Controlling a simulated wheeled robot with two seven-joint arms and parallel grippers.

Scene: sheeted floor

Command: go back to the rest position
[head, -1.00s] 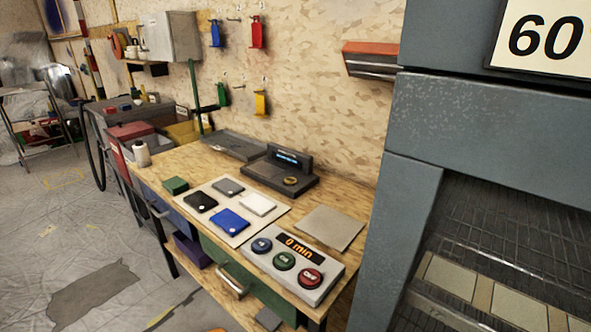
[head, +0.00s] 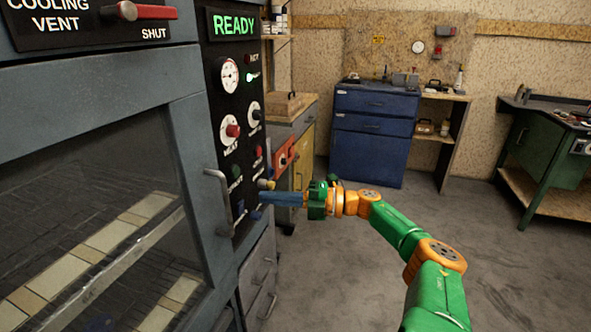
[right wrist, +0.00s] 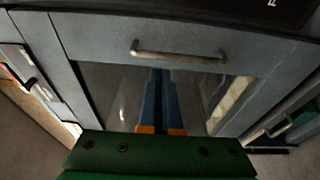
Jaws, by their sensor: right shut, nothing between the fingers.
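My right arm reaches in from the lower right in the head view. My right gripper (head: 266,198) is shut and empty, with its blue fingers pointing left beside the control panel (head: 234,110) of the grey oven (head: 60,85). I cannot tell from the head view whether the fingertips touch the panel. In the right wrist view the closed fingers of my right gripper (right wrist: 163,72) show in front of a dark glass pane. A metal bar handle (right wrist: 178,52) lies beyond their tips. My left gripper is not in view.
A vertical door handle (head: 219,200) sticks out near my right gripper. The panel reads READY. A blue cabinet (head: 370,140) and a green workbench (head: 545,145) stand farther back. The grey floor (head: 350,245) around my right arm is clear.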

